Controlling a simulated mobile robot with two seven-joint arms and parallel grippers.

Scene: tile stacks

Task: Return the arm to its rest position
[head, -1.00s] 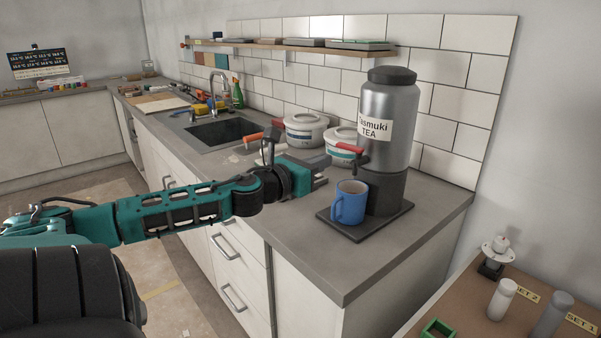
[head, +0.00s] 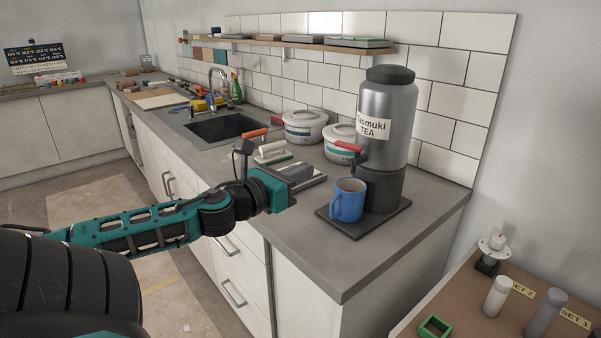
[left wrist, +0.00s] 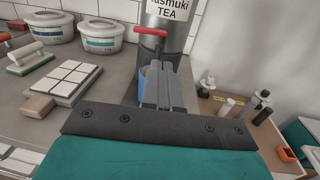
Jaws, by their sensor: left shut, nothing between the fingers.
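My left gripper (head: 308,176) is over the grey counter, left of the blue mug, with its fingers together and nothing between them. In the left wrist view its closed fingers (left wrist: 163,88) point toward the tea dispenser and partly cover the mug (left wrist: 145,78). The blue mug (head: 347,203) stands upright on a dark mat (head: 377,222) in front of the steel tea dispenser (head: 388,108), below its red-handled tap (head: 347,146). The gripper is apart from the mug. My right gripper is not in view.
Two white lidded tubs (head: 303,127) stand behind the gripper. A tiled sample board (left wrist: 68,80) and a green-based float (left wrist: 30,60) lie on the counter (head: 335,262). A brown table (head: 465,300) at lower right holds cylinders and a green square frame (head: 434,327).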

